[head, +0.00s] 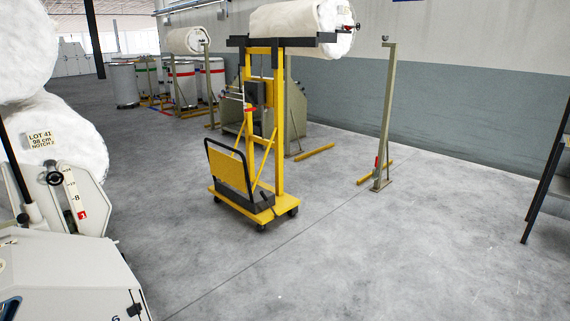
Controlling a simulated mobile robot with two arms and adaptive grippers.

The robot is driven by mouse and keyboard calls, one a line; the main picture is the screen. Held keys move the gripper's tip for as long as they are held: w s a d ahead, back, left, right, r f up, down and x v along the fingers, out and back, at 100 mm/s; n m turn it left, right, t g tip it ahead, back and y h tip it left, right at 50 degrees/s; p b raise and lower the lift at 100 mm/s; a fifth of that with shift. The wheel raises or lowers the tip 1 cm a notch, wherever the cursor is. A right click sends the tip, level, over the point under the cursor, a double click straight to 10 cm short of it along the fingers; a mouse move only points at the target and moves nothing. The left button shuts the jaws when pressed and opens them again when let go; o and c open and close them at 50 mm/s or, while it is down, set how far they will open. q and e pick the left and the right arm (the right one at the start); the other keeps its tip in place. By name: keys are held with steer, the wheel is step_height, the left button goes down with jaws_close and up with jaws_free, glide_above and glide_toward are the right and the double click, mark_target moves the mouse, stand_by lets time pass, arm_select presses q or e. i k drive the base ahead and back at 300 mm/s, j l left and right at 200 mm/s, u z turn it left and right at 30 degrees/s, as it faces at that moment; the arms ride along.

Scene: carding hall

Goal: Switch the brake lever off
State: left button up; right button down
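No part marked as a brake lever can be made out in the head view. A yellow lift trolley (279,130) stands on the floor in the middle and carries a large white roll (290,20) on its black top cradle. A small red-tipped part (250,109) shows on its mast, and a small dark part (260,241) shows low on its base; I cannot tell whether either is the brake lever. A black knob (54,178) on a rod shows on the white machine at left. Neither of my grippers is in view.
The white machine (70,270) with large white rolls fills the left edge. A post (385,120) with a yellow foot stands right of the trolley. Drums (184,85) stand at the back left. A dark frame (548,175) stands at the right edge. The front floor is clear.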

mark_target(264, 196)
steer(key=i, duration=1.2)
steer(key=i+l, duration=0.15)
steer(key=i, duration=1)
steer(key=i+j, duration=0.3)
steer(key=i+j+u, duration=0.15)
steer(key=i+j, duration=0.15)
steer(key=i, duration=0.2)
steer(key=i+j, duration=0.25)
steer(key=i, duration=0.2)
steer(key=i+j+u, duration=0.1)
steer(key=i+j, duration=0.15)
steer(key=i, duration=0.15)
steer(key=i+j, duration=0.15)
steer(key=j, duration=0.15)
